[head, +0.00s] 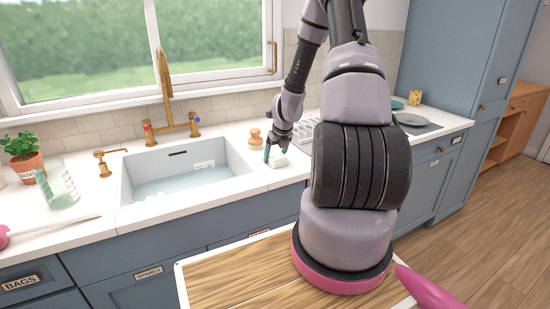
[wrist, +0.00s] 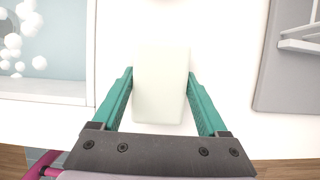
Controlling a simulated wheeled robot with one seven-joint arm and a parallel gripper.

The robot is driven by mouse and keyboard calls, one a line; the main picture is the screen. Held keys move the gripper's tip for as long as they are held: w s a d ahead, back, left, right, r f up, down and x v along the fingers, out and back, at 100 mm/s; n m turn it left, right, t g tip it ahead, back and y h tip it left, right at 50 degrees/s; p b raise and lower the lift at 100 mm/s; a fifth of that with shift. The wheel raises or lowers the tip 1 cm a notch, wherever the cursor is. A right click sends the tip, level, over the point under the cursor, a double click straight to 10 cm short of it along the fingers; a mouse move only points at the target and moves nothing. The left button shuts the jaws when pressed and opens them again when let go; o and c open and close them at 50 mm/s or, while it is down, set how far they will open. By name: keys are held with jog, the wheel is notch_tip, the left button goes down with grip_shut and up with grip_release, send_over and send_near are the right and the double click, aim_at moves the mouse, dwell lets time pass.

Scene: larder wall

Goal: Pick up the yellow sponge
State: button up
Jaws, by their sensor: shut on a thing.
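A pale, off-white block (wrist: 160,100), sponge-like in shape, is between the two teal fingers of my gripper (wrist: 160,76) in the wrist view. It looks nearly white rather than yellow. A finger presses against each of its long sides, so my gripper is shut on it. In the head view my gripper (head: 275,152) reaches down to the white counter right of the sink, and the block (head: 279,162) shows at its fingertips. The block is at or very near the counter top; I cannot tell whether it touches.
The sink (head: 127,186) with water and foam lies left of my gripper. A wooden brush-like item (head: 255,139) stands close behind it. A dish rack (head: 304,131) on a grey mat (wrist: 284,75) is to the right. A brass tap (head: 165,85) rises behind the sink.

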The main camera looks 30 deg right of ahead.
aim_at(275, 154)
jog(key=shift+r, duration=0.15)
notch_tip(275, 154, up, 10)
jog(key=shift+r, duration=0.1)
dwell(0.3)
